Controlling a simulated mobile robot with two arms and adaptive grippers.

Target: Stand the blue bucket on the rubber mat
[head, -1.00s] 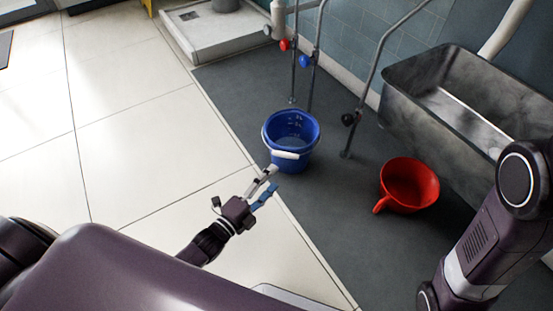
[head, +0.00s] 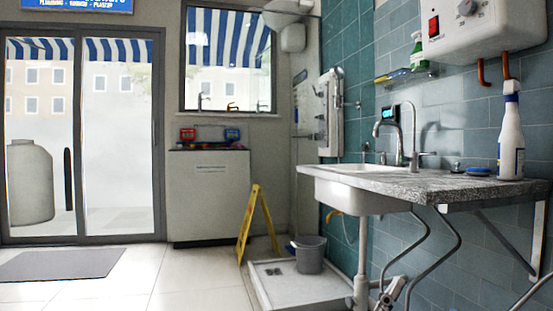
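A flat dark grey mat (head: 62,264) lies on the pale tiles at the lower left, in front of the glass doors. Its top is bare; I cannot tell from here whether it is rubber. The blue bucket is out of view now. One second ago it stood upright on the dark floor area below the sink pipes, with my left gripper close in front of it. Neither of my grippers shows now, so their present state is hidden.
A grey bucket (head: 310,255) stands in a white shower tray (head: 262,293), beside a yellow folding sign (head: 258,222). A sink counter (head: 440,183) with pipes below juts from the right wall. A pale cabinet (head: 208,195) stands at the back. Tiles beside the mat are clear.

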